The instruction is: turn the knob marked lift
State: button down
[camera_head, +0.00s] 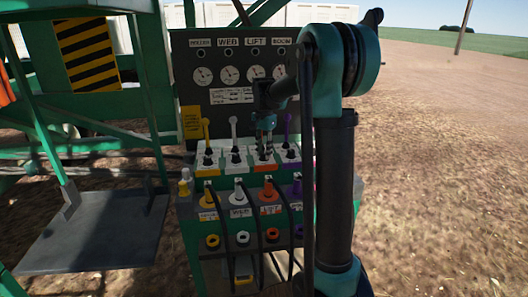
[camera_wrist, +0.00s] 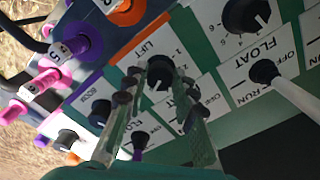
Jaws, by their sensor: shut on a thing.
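The black knob (camera_wrist: 159,72) with a white pointer stands on a white label reading LIFT in the wrist view. It is below an orange-marked strip, with small numbers printed around it. My gripper (camera_wrist: 157,84) has one finger on each side of this knob, and the jaws are shut on it. In the head view my gripper (camera_head: 265,148) reaches down to the panel in the column under the LIFT gauge (camera_head: 255,73). There the knob itself is hidden behind the fingers.
In the head view, yellow (camera_head: 206,128), white (camera_head: 233,127) and purple (camera_head: 287,123) levers stand close by. Hoses hang below. Open soil lies right.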

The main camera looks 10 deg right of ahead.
jog(key=n, duration=0.6)
jog(key=shift+n, duration=0.3)
jog(key=n, duration=1.2)
jog(key=shift+n, duration=0.3)
jog(key=n, duration=0.5)
jog(key=shift+n, duration=0.4)
jog(key=c, duration=1.2)
grip_release()
jog(key=shift+r, duration=0.15)
